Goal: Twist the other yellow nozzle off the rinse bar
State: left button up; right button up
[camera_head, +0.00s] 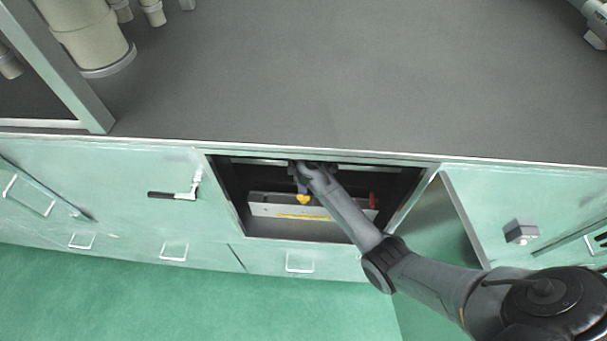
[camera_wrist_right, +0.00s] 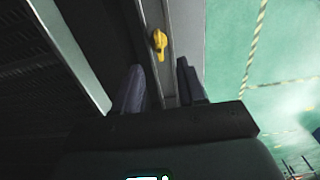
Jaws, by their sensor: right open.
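A yellow nozzle (camera_wrist_right: 158,42) sits on a narrow grey bar (camera_wrist_right: 152,14), which I take for the rinse bar, in the right wrist view. My right gripper (camera_wrist_right: 160,66) is open, with one finger on each side of the bar. The nozzle lies just beyond the fingertips, roughly in line with the gap, and no contact shows. In the head view my right gripper (camera_head: 302,184) is inside the open cabinet compartment, and a yellow nozzle (camera_head: 303,199) shows just below it. The wrist hides part of the bar there. My left gripper is not in view.
The compartment frame (camera_head: 228,197) surrounds my right arm closely. A pale panel (camera_head: 270,211) with a yellow mark and a red part (camera_head: 372,200) lie inside. An open door (camera_head: 520,205) stands at the right. The dark worktop (camera_head: 330,80) above is mostly clear.

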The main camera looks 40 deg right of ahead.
aim_at(303, 199)
notch_tip(303, 199, down, 6)
jog(key=shift+f, duration=0.8)
grip_shut()
